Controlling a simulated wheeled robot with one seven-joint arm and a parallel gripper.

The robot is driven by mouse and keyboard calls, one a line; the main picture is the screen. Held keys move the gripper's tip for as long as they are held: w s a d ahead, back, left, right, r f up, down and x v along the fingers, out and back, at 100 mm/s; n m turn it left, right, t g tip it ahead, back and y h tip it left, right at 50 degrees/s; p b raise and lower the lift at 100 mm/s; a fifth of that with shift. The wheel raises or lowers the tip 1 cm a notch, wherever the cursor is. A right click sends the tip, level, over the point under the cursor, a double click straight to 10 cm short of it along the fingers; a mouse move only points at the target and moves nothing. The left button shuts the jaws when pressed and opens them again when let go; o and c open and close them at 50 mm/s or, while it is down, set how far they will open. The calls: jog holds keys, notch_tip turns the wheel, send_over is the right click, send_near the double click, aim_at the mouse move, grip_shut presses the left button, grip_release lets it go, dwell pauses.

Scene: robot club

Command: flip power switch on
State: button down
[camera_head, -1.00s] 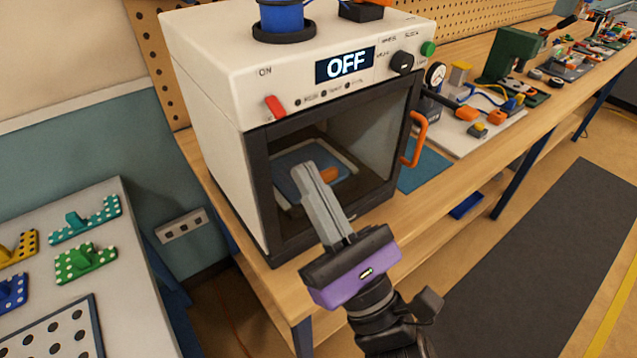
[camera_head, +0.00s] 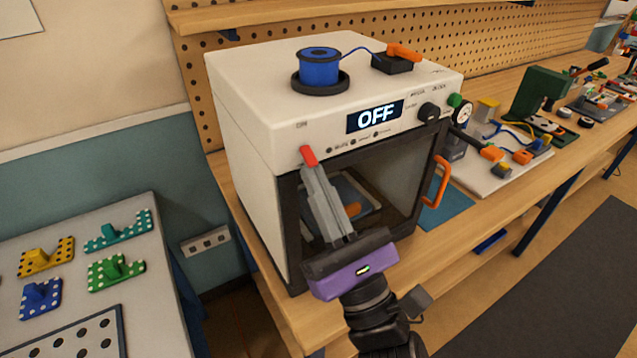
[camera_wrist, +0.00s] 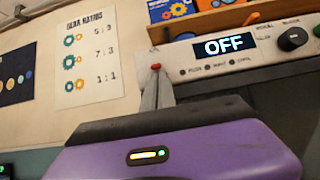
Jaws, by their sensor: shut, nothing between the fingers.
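The red power switch (camera_head: 308,156) is a small lever on the front panel of a white boxy machine (camera_head: 245,115), at the panel's left end under the "ON" label. The machine's display (camera_head: 375,116) reads "OFF". My gripper (camera_head: 310,170) is shut and empty, its fingertips just below the red lever in the head view. In the wrist view the red lever tip (camera_wrist: 155,66) shows right above the fingertips (camera_wrist: 156,76), and the fingers hide the lower part of it. Whether they touch cannot be told. The display (camera_wrist: 224,45) also reads "OFF" there.
A blue spool (camera_head: 319,67) sits on top of the machine. An orange door handle (camera_head: 441,182) and black knob (camera_head: 428,112) are to the right. A wooden bench (camera_head: 470,208) carries parts further right. A grey table (camera_head: 165,290) with coloured perforated pieces stands left.

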jog(key=shift+s+d+r+g+h+p, duration=0.1)
jog(key=shift+s+r+g+h+p, duration=0.2)
jog(key=shift+p, duration=0.55)
jog(key=shift+w+d+r+g+h+p, duration=0.1)
jog(key=shift+g+p, duration=0.3)
jog(key=shift+p, duration=0.4)
jog(key=shift+s+d+r+p, duration=0.15)
jog(key=shift+s+r+p, duration=0.05)
jog(key=shift+p, duration=0.7)
jog(key=shift+s+d+r, duration=0.15)
jog(key=shift+s+r, duration=0.1)
jog(key=shift+r, duration=0.2)
